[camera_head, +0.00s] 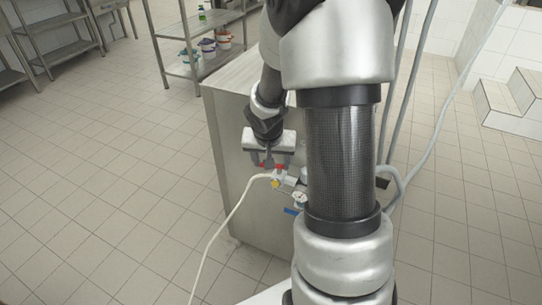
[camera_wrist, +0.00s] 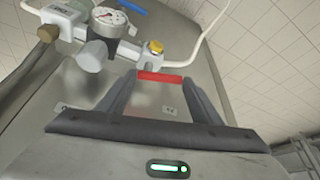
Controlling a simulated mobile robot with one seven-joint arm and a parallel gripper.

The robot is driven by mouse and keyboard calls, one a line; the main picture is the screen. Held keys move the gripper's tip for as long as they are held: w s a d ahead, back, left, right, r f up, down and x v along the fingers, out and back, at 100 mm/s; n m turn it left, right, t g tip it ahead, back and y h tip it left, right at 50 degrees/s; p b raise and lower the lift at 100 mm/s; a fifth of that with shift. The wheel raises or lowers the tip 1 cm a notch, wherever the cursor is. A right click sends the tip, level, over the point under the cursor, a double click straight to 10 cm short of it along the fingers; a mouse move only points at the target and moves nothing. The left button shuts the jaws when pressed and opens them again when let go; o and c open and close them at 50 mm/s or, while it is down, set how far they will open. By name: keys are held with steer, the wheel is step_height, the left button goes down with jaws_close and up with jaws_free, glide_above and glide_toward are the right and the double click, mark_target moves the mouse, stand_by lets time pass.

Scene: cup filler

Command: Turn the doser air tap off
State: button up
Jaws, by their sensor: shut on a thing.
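The doser air tap has a red lever handle (camera_wrist: 160,77) beside a brass-yellow fitting (camera_wrist: 155,46) on the air line. My gripper (camera_wrist: 158,82) has one finger at each end of the red handle and is shut on it. In the head view my gripper (camera_head: 271,163) is at the upper part of the steel cabinet's front, with red showing at its fingertips. I cannot tell the exact angle of the handle to the pipe.
A round pressure gauge (camera_wrist: 108,20) and regulator sit left of the tap. A blue handle (camera_head: 291,211) is lower on the cabinet (camera_head: 231,128). A pale hose (camera_head: 222,229) runs to the floor. Shelves (camera_head: 190,62) stand behind; the floor at left is clear.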

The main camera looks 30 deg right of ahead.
mark_target(281, 165)
steer(key=n+y+p, duration=0.1)
steer(key=n+p, duration=0.1)
steer(key=p, duration=0.2)
steer(key=s+n+y+p, duration=0.1)
steer(key=n+p, duration=0.2)
steer(key=p, duration=0.2)
steer(key=s+r+n+y+p, duration=0.1)
steer(key=n+p, duration=0.2)
steer(key=p, duration=0.2)
steer(key=shift+d+t, duration=0.3)
steer(key=n+p, duration=0.2)
steer(key=p, duration=0.2)
steer(key=n+y+p, duration=0.1)
steer(key=n+p, duration=0.1)
steer(key=p, duration=0.2)
steer(key=d+n+y+p, duration=0.1)
steer(key=n+p, duration=0.1)
steer(key=p, duration=0.2)
steer(key=shift+s+f+g, duration=0.25)
steer(key=shift+f+g, duration=0.15)
steer(key=shift+f+n, duration=0.1)
steer(key=shift+n, duration=0.2)
steer(key=o, duration=1.1)
steer(key=shift+c, duration=0.2)
